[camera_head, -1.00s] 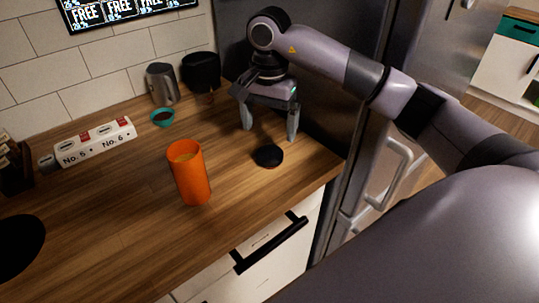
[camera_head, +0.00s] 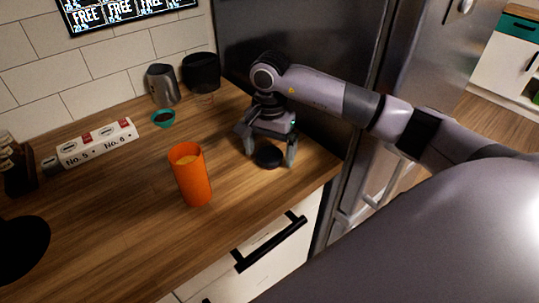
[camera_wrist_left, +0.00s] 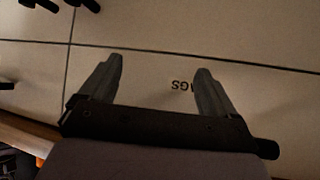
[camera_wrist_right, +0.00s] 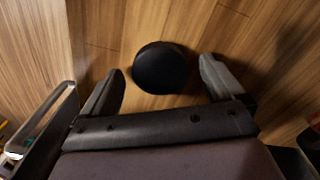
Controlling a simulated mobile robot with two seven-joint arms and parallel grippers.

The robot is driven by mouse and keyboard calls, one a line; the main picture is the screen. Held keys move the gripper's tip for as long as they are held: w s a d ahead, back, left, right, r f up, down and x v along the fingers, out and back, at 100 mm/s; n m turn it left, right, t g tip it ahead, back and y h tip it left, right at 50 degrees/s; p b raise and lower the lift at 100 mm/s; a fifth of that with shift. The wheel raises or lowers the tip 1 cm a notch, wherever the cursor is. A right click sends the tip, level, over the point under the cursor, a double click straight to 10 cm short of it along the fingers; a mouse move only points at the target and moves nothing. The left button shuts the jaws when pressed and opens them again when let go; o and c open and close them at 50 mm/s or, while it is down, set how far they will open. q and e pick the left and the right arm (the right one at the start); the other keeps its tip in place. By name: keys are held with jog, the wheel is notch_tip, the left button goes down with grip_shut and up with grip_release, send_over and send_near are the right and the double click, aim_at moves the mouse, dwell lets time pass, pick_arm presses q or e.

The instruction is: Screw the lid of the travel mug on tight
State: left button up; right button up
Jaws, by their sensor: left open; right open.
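The orange travel mug (camera_head: 192,177) stands upright and uncapped on the wooden counter, with a lighter surface showing inside its top. The round black lid (camera_head: 268,157) lies on the counter to the right of the mug. My right gripper (camera_head: 270,158) is open and points down, its fingers on either side of the lid. In the right wrist view the lid (camera_wrist_right: 161,68) sits between and slightly beyond the open fingertips (camera_wrist_right: 161,72), with gaps on both sides. My left gripper (camera_wrist_left: 158,65) is open and empty in the left wrist view, facing pale cabinet fronts; it is outside the head view.
A metal pitcher (camera_head: 162,85), a dark container (camera_head: 201,72) and a small teal cup (camera_head: 163,118) stand at the back. A white labelled block (camera_head: 97,143) lies at left. The fridge (camera_head: 300,45) borders the counter's right side.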

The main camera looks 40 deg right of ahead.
aim_at(270, 154)
jog(key=c, duration=1.1)
jog(key=shift+r, duration=0.1)
notch_tip(270, 154, up, 10)
jog(key=shift+f+b, duration=0.1)
jog(key=shift+b, duration=0.65)
